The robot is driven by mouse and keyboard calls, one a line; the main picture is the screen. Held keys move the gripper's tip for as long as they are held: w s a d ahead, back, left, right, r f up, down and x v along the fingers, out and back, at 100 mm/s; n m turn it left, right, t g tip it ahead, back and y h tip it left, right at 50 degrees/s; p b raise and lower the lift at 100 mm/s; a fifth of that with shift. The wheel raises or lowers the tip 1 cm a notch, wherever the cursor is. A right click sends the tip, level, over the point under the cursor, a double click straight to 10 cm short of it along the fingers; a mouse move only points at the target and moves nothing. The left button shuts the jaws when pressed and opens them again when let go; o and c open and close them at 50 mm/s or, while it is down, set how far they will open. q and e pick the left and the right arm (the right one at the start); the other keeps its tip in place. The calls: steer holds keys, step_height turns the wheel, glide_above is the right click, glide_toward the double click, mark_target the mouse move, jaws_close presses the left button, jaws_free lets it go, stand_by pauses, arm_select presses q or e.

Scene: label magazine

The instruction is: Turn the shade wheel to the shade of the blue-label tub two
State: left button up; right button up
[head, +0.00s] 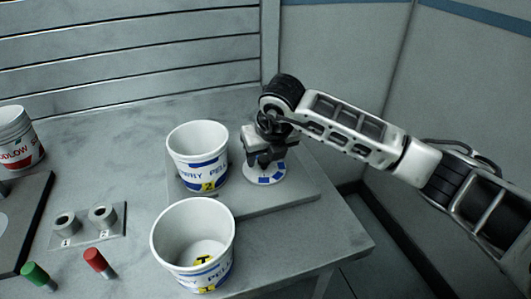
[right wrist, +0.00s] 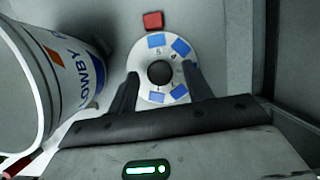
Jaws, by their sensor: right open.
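The shade wheel (head: 265,174) is a white disc with blue patches and a dark central knob (right wrist: 160,73). In the right wrist view the wheel (right wrist: 147,66) has a red block (right wrist: 152,20) just beyond its top edge, beside the patch numbered 5. My right gripper (head: 261,158) is over the wheel, open, its fingers on either side of the knob with gaps visible. Tub two (head: 205,172), white with a blue label and yellow 2 tag, stands left of the wheel; it also shows in the right wrist view (right wrist: 70,60). My left gripper is out of view.
A blue-label tub with a yellow 1 tag (head: 222,275) stands in front. A red-label tub (head: 20,150) is at the far left. A two-hole holder (head: 86,230), a green marker (head: 36,274) and a red marker (head: 98,262) are at the left front.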

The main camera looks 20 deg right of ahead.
steer(key=c, duration=1)
steer(key=shift+o, duration=0.2)
